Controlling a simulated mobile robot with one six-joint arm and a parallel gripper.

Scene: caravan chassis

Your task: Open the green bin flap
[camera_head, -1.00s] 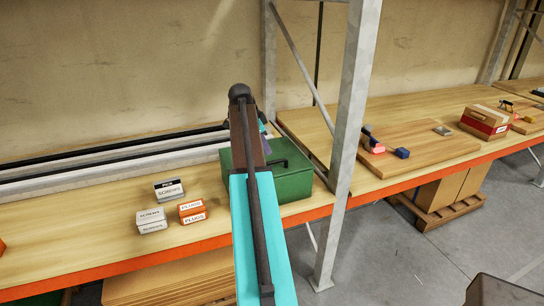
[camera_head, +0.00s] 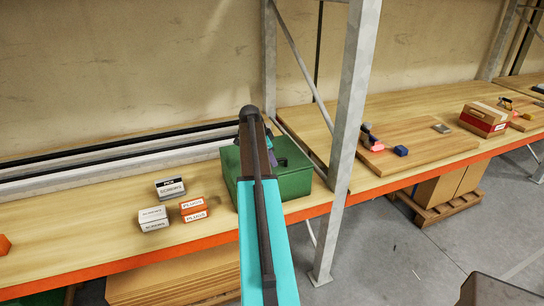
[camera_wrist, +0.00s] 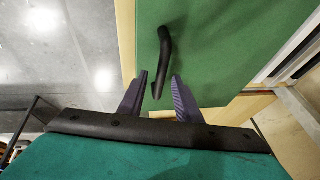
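The green bin (camera_head: 296,178) stands on the wooden shelf, partly hidden behind my teal arm in the head view. Its flat green top flap (camera_wrist: 225,45) fills the upper middle of the wrist view and looks closed. A dark curved handle (camera_wrist: 164,55) is on the flap. My gripper (camera_wrist: 160,82) is open, with its two purple fingers apart. The handle's near end shows between the fingertips in the wrist view; I see no grip on it. In the head view the gripper is mostly hidden by my arm above the bin.
A grey upright post (camera_head: 350,130) stands just right of the bin. Small boxes of screws (camera_head: 154,218) and plugs (camera_head: 193,209) lie to its left. Long rails (camera_head: 110,170) run along the back. The shelf's orange front edge (camera_head: 150,251) is near.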

